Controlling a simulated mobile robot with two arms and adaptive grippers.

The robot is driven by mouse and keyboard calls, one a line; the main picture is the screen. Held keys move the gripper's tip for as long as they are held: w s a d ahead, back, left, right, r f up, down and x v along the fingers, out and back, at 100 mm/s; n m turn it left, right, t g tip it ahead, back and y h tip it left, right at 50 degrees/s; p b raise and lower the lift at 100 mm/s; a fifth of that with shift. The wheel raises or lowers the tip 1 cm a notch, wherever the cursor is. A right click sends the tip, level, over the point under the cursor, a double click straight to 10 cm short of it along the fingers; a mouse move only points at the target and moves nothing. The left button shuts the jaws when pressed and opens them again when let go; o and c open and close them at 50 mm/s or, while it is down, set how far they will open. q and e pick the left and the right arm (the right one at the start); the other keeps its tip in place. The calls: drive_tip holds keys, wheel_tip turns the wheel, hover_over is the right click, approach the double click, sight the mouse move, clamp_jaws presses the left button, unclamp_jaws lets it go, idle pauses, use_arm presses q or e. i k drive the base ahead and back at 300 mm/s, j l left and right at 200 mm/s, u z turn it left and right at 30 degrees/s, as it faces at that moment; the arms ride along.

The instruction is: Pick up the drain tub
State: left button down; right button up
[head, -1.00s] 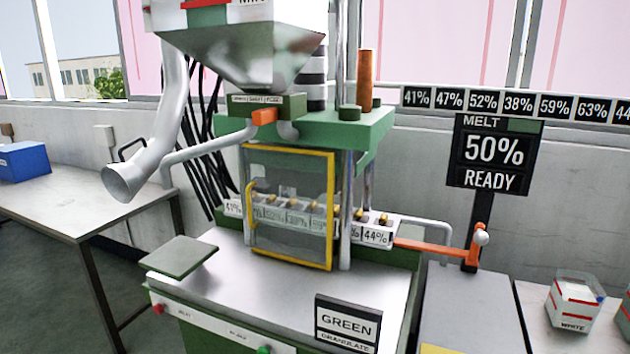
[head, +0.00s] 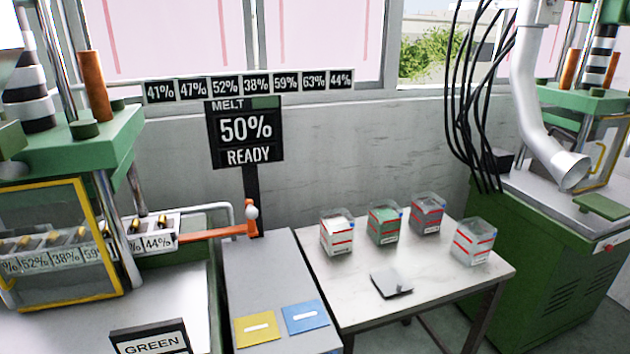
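Several clear tubs with red stripes stand upright on the small table at the right. One tub (head: 337,236) holds white material, one (head: 384,224) green, and one at the back (head: 428,214) looks grey. Another tub (head: 474,243) at the table's right side looks clear or greyish, and I cannot tell whether it is empty. The labels are too small to read, so I cannot tell which one is the drain tub. Neither of my grippers is in view.
The small table (head: 440,275) also carries a flat dark plate (head: 391,283). A grey cabinet (head: 270,275) with yellow (head: 257,329) and blue (head: 305,318) cards stands left of it. Green machines stand at the left (head: 75,150) and right (head: 535,250). The MELT sign (head: 245,135) reads 50% READY.

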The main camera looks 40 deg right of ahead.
sight(474, 240)
drive_tip(key=z, duration=0.45)
drive_tip(key=l+z, duration=0.1)
drive_tip(key=z, duration=0.8)
drive_tip(key=l+z, duration=0.1)
drive_tip(key=z, duration=0.35)
drive_tip(key=i+z, duration=0.1)
drive_tip(key=z, duration=0.35)
